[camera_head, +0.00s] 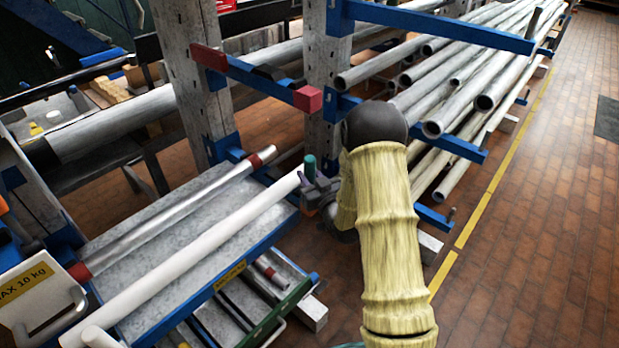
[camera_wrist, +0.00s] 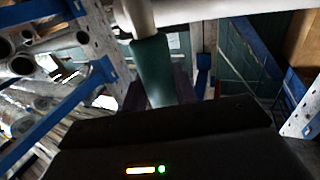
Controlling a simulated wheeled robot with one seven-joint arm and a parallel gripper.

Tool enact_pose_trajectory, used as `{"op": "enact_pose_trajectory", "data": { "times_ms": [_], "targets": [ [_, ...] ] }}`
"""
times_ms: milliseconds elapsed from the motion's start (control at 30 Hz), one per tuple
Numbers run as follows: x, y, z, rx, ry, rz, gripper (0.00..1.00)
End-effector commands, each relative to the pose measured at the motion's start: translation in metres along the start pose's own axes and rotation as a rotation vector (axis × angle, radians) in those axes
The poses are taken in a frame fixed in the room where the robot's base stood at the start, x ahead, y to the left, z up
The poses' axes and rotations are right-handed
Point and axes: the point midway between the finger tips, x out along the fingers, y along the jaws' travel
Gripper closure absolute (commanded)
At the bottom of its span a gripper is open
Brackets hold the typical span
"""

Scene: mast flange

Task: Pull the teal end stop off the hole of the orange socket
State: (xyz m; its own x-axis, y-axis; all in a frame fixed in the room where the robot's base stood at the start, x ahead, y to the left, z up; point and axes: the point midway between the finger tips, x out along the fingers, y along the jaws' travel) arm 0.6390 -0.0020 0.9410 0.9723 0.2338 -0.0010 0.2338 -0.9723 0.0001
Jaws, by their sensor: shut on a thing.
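The teal end stop (camera_head: 310,167) is a short, dark green-teal cylinder standing upright at my gripper (camera_head: 315,188), near the upper right end of a long white pipe. In the wrist view the end stop (camera_wrist: 152,66) sits between the two dark fingers of my gripper (camera_wrist: 158,92), which is shut on it. A pale round post (camera_wrist: 138,18) lines up with the far end of the end stop there; I cannot tell whether they touch. I cannot make out the orange socket or its hole clearly in either view.
The long white pipe (camera_head: 190,255) and a grey pipe with red ends (camera_head: 175,212) lie on a metal shelf left of my arm. Racks of grey pipes (camera_head: 470,75) on blue arms stand behind and to the right.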

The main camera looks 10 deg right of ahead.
Motion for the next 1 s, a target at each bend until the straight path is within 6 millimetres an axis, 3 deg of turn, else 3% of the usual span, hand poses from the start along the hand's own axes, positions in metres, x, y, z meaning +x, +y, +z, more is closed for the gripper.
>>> {"op": "enact_pose_trajectory", "data": {
  "times_ms": [633,1000],
  "targets": [
    [0.0,0.0,-0.028,0.0,0.002,0.0,0.97],
    [0.0,0.0,-0.03,0.0,0.003,0.0,0.97]
  ]
}}
